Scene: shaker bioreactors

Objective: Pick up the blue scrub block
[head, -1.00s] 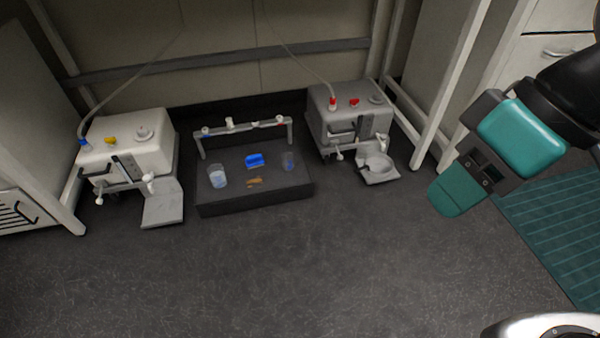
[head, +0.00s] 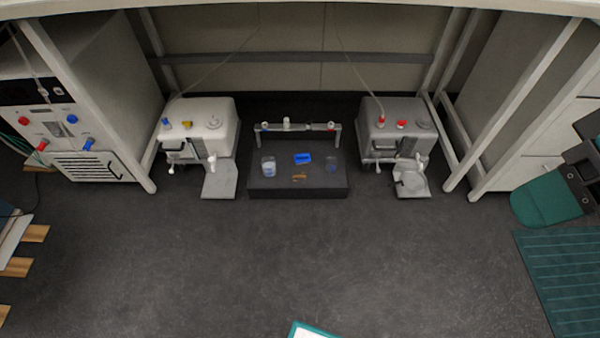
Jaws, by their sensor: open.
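The blue scrub block (head: 303,158) lies on a low black platform (head: 297,188) on the floor, near the middle of the head view. It is small, bright blue and looks unobstructed. My gripper (head: 547,202) is only partly in view at the right edge, with a rounded teal part and dark brackets showing. It is open, well to the right of the block and far from touching it. The rest of it is cut off by the picture edge.
A clear beaker (head: 268,166), a brownish piece (head: 299,177) and a bluish cup (head: 331,164) share the platform. A rail (head: 297,127) spans its back. A white machine (head: 200,130) and a grey machine (head: 397,128) flank it.

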